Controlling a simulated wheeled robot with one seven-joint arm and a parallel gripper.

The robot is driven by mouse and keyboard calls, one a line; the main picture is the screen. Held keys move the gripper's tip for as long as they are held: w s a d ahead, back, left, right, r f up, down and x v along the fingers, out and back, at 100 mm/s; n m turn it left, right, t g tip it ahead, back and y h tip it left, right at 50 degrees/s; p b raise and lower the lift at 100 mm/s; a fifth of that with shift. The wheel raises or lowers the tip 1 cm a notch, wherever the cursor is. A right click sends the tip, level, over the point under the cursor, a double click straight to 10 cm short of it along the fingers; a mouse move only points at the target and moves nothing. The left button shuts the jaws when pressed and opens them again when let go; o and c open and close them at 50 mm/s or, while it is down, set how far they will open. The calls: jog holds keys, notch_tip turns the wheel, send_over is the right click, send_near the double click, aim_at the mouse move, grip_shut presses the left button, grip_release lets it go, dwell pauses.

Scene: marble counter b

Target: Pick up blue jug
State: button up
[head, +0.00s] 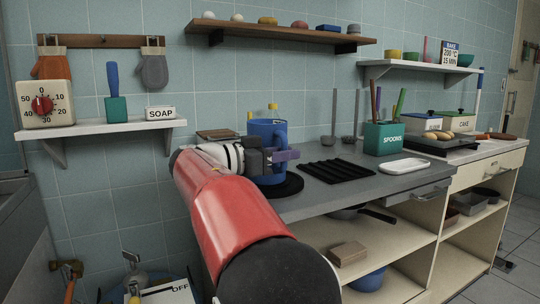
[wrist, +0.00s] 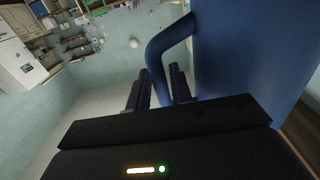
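The blue jug (head: 265,135) stands upright at the left end of the grey counter, on or just above a dark round plate (head: 290,187). Its lower part is partly hidden behind my gripper in the head view. My gripper (head: 285,156) is at the jug's side. In the wrist view the jug's body (wrist: 255,50) fills the right side, and its curved handle runs down between the two fingers of my gripper (wrist: 160,88). The fingers sit close on both sides of the handle, with no clear gap, and look shut on it.
A black rack (head: 337,171), a white dish (head: 404,168) and a green spoons holder (head: 384,138) stand to the right of the jug. A shelf (head: 280,32) hangs above.

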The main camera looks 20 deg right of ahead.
grip_shut()
dwell(1.4)
jog(key=shift+d+r, duration=0.1)
